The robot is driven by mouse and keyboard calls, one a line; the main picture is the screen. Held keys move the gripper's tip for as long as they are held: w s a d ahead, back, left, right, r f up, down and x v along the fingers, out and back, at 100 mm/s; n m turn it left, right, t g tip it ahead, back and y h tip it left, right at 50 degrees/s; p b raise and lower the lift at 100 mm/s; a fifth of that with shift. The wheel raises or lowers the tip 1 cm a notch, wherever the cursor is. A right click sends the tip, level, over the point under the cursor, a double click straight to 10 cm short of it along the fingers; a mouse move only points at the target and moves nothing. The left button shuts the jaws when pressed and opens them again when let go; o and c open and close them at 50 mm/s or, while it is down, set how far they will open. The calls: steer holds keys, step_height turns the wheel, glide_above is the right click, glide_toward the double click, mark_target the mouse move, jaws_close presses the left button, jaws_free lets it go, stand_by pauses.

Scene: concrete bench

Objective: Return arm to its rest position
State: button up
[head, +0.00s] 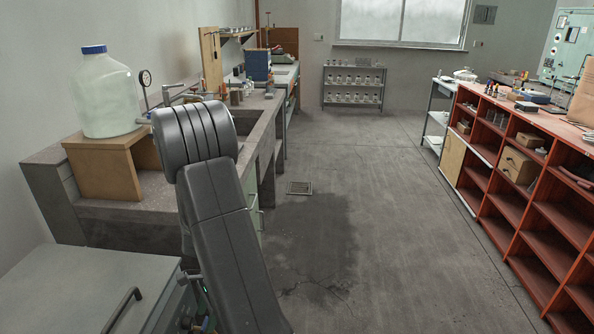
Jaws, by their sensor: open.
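My arm (222,215) shows in the head view as thick dark grey links. It rises from the bottom edge, left of centre, to a rounded joint (195,135) in front of the concrete bench (128,203). My gripper cannot be made out in this view. The arm hides part of the bench top and the sink area behind it.
A large clear jug (105,100) with a blue cap stands on a wooden stand (105,170) close left of the arm. A grey cabinet top (75,290) lies at lower left. Open floor (385,220) spreads right, up to red shelves (520,215).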

steer(key=p+v, duration=0.1)
steer(key=v, duration=1.1)
steer(key=shift+d+r+p, duration=0.15)
steer(key=shift+r+p, duration=0.15)
steer(key=shift+r, duration=0.05)
